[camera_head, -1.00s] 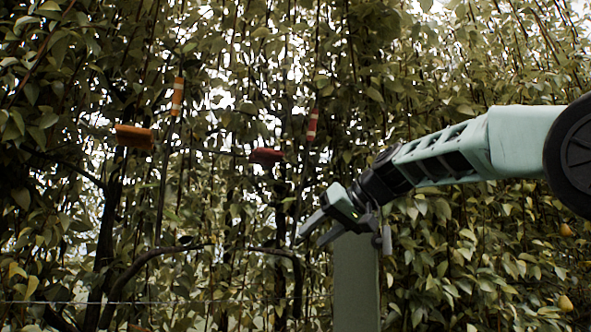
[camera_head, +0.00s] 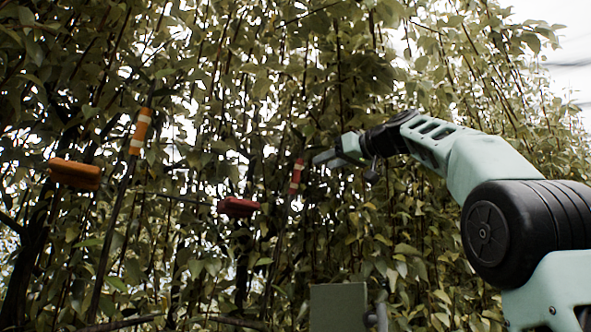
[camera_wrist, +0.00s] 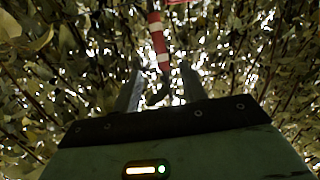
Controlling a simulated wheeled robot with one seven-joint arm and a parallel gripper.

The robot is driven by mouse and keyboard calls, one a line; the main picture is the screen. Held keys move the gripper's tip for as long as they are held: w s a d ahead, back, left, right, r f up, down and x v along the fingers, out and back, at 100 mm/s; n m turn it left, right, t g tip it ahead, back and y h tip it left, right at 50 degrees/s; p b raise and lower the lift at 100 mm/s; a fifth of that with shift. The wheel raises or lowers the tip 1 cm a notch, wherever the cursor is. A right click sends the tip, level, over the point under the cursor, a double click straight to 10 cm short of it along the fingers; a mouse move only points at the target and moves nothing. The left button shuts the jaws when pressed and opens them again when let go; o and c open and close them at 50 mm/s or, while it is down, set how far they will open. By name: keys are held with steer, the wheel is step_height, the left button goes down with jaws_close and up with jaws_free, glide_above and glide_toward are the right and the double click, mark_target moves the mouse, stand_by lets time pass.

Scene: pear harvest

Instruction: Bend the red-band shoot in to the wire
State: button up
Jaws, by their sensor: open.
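The red-band shoot wears a red and white band (camera_head: 297,176) in the middle of the head view. A red clip (camera_head: 239,207) sits left of it, on what looks like a thin wire (camera_head: 180,198). My gripper (camera_head: 322,159) is just right of the band, at about its height, pointing left. In the wrist view the band (camera_wrist: 158,42) runs down between the two fingertips (camera_wrist: 160,76) of my gripper, which is open. I cannot tell whether the shoot is inside the jaws or beyond them. Part of the red clip (camera_wrist: 180,1) shows at the top edge.
An orange and white band (camera_head: 139,132) marks another shoot at left, with an orange clip (camera_head: 75,173) beside it. Dense leaves and thin upright shoots fill the surroundings.

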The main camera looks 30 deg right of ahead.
mark_target(300, 172)
steer(key=p+x, duration=0.5)
steer(key=x, duration=0.5)
steer(key=shift+r, duration=0.2)
steer(key=shift+f+x, duration=0.2)
steer(key=shift+x, duration=0.6)
steer(key=shift+p, duration=0.3)
jaws_close()
